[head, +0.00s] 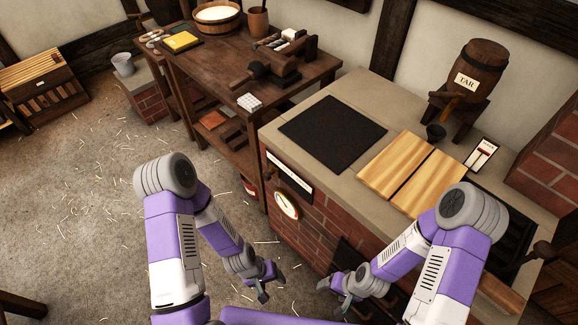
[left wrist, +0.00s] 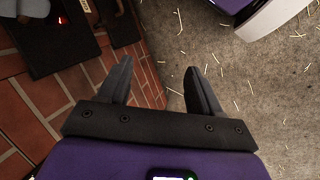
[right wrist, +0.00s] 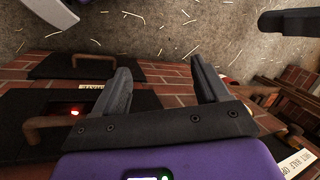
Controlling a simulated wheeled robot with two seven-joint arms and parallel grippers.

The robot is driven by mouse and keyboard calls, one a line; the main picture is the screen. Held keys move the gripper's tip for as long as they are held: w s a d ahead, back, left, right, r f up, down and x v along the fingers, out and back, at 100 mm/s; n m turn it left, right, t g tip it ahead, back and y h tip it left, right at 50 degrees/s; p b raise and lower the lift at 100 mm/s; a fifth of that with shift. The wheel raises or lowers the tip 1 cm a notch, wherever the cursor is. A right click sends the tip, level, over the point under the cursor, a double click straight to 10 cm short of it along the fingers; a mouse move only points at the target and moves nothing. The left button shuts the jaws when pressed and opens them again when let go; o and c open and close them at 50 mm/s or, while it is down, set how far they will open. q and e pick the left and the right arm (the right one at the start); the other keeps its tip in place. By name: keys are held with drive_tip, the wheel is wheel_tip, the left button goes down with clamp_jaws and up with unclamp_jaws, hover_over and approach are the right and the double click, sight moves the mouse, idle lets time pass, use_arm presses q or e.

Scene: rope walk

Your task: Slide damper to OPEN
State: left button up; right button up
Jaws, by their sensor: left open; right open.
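A lettered plate (head: 289,176) is fixed high on the brick stove's front, above a round dial (head: 286,203). In the right wrist view the plate (right wrist: 297,164) is cut by the edge; its lettering seems to include HALF and OPEN. I cannot make out the damper's slider or its setting. My left gripper (head: 268,283) is open and empty, low in front of the stove; its fingers (left wrist: 160,80) show bare brick and floor between them. My right gripper (head: 342,288) is open and empty, near the stove's dark doors, right of the dial.
The stove top holds a black plate (head: 332,133), wooden boards (head: 410,172), a tar barrel (head: 475,72) and a small card with a red marker (head: 482,153). Black doors with wooden handles (right wrist: 48,130) are on its front. A workbench (head: 250,60) stands behind.

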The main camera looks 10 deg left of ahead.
sight(265, 178)
drive_tip(key=shift+o, duration=1.4)
drive_tip(key=shift+f+b, duration=0.55)
drive_tip(key=shift+f, duration=0.1)
use_arm(q)
drive_tip(key=w+f+n+t+h+b, duration=0.25)
drive_tip(key=w+n+h, duration=0.45)
drive_tip(key=w+n, duration=0.75)
drive_tip(key=w+a+r+n+t+b, duration=0.1)
drive_tip(key=w+a+r+n+t, duration=0.2)
drive_tip(key=w+a+n+t, duration=0.45)
drive_tip(key=w+a+r+n+t, duration=0.25)
drive_tip(key=w+a+t, duration=0.2)
drive_tip(key=w, duration=0.55)
drive_tip(key=x, duration=0.2)
drive_tip(key=b+x, duration=0.2)
drive_tip(key=x, duration=0.1)
drive_tip(key=shift+w+d+r, duration=0.1)
drive_tip(key=shift+w+r, duration=0.2)
drive_tip(key=shift+r, duration=0.05)
drive_tip(key=shift+w+d+r, duration=0.1)
drive_tip(key=shift+w+d, duration=0.2)
drive_tip(key=shift+w, duration=0.1)
use_arm(e)
wheel_tip(265, 178, down, 6)
drive_tip(key=shift+s+r, duration=0.1)
drive_tip(key=shift+r, duration=0.1)
